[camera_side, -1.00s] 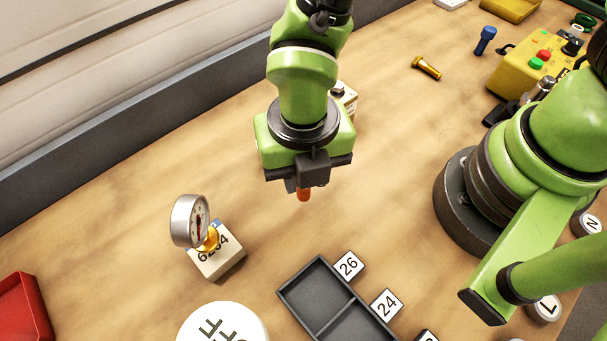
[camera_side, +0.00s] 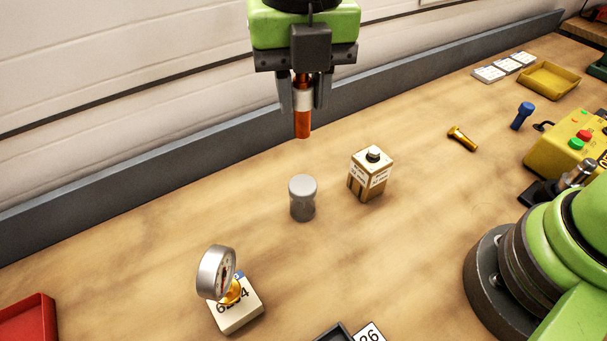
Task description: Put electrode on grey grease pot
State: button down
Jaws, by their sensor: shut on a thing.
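My gripper (camera_side: 303,100) is shut on the electrode (camera_side: 303,124), an orange-copper rod with a pale band near its upper part. It holds the electrode upright in the air, with its lower end free. The grey grease pot (camera_side: 302,201), a small cylinder with a lighter grey lid, stands upright on the wooden table. In the picture the electrode hangs above the pot, with a clear gap between them.
A pressure gauge (camera_side: 216,272) sits on a white block (camera_side: 238,308) at front left. A brass bolt (camera_side: 462,138) and a blue bolt (camera_side: 523,116) are farther right. Bare table surrounds the pot.

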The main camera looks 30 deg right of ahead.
aim_at(303, 135)
notch_tip(303, 135, down, 9)
jog(key=shift+f, duration=0.2)
jog(key=shift+f, duration=0.1)
jog(key=c, duration=0.9)
grip_release()
jog(key=shift+o, duration=0.2)
notch_tip(303, 135, up, 12)
jog(key=shift+r, duration=0.2)
